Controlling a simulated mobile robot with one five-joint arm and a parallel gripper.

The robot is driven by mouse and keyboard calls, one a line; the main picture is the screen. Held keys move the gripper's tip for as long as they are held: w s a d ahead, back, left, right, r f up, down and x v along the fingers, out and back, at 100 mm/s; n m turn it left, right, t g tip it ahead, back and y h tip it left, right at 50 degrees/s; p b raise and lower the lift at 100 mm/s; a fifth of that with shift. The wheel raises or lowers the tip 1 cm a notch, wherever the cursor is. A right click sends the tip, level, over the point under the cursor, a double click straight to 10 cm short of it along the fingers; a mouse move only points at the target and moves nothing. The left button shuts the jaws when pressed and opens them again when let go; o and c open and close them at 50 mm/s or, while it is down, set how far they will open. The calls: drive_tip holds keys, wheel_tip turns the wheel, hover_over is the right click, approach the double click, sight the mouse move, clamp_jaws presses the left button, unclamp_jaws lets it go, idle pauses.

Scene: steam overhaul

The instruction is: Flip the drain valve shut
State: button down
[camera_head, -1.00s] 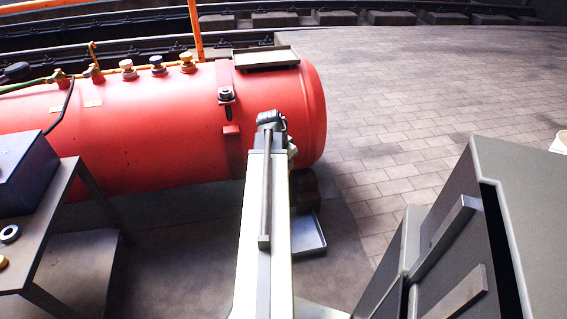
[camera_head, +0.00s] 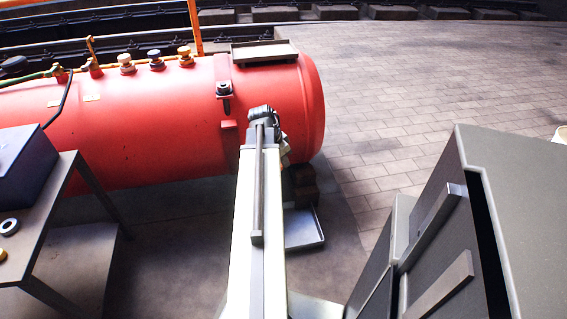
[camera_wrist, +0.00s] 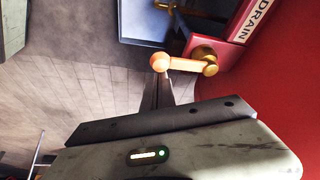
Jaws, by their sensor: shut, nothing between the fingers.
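The drain valve shows in the wrist view as a round brass fitting (camera_wrist: 207,55) on the red boiler. Its orange lever (camera_wrist: 185,64) points left in that picture and ends in a ball knob (camera_wrist: 159,62). A white "DRAIN" label (camera_wrist: 254,20) is beside it. My gripper (camera_wrist: 160,80) is shut and empty, its tips just below the knob; I cannot tell whether they touch it. In the head view my arm hides the valve and most of my gripper.
The red boiler (camera_head: 150,125) lies across the head view. A drip tray (camera_head: 304,230) is on the floor beneath its right end. A grey cabinet (camera_head: 520,200) stands close at the right, and a table (camera_head: 45,205) with a dark box (camera_head: 22,165) at the left. Paved floor is clear beyond.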

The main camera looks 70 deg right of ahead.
drive_tip(key=shift+r, duration=0.1)
drive_tip(key=p+v, duration=0.9)
drive_tip(key=shift+w+r, duration=0.35)
drive_tip(key=shift+w, duration=0.05)
drive_tip(key=shift+d, duration=0.15)
